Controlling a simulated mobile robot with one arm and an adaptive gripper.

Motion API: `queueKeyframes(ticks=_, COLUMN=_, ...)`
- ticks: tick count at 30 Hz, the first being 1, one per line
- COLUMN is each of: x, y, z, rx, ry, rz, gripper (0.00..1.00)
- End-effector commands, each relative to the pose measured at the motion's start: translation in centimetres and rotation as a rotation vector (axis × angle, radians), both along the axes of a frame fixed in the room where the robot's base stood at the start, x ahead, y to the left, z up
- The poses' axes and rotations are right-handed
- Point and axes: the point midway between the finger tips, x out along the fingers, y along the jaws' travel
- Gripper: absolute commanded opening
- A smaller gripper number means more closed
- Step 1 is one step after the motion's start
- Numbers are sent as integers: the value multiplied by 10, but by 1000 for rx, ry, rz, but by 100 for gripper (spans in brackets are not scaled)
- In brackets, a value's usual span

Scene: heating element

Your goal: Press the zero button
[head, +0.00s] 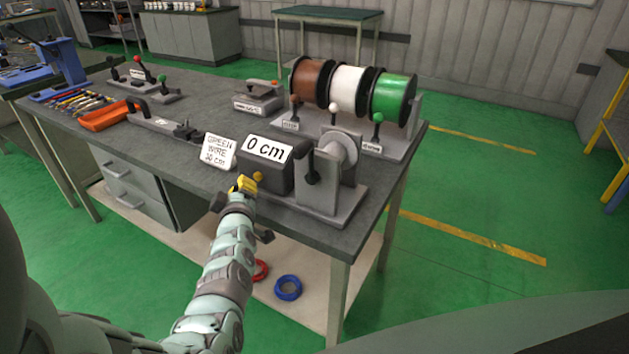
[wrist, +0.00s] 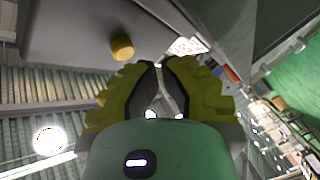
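The display box (head: 268,165) reads "0 cm" and stands near the front edge of the workbench. A round yellow button (head: 258,176) sticks out low on its front. In the wrist view the yellow button (wrist: 122,49) shows up and left of the fingertips, against the grey box face (wrist: 75,28). My gripper (head: 243,183) has yellow fingers and is just left of the button in the head view, apart from it in the wrist view. In the wrist view my gripper (wrist: 159,66) has its fingertips together and holds nothing.
A "GREEN WIRE" sign (head: 219,150) stands left of the box. A crank device (head: 328,175) stands close on its right. Brown, white and green spools (head: 348,90) are behind. An orange tray (head: 107,116) and tools lie to the left on the workbench (head: 190,178).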

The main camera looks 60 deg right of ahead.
Motion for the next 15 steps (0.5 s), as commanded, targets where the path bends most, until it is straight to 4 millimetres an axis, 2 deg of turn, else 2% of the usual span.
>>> queueKeyframes(ticks=5, x=0, y=6, z=-2, rx=0, ry=0, rz=2, gripper=0)
queueKeyframes(ticks=15, x=-2, y=38, z=-3, rx=0, ry=1, rz=3, gripper=0)
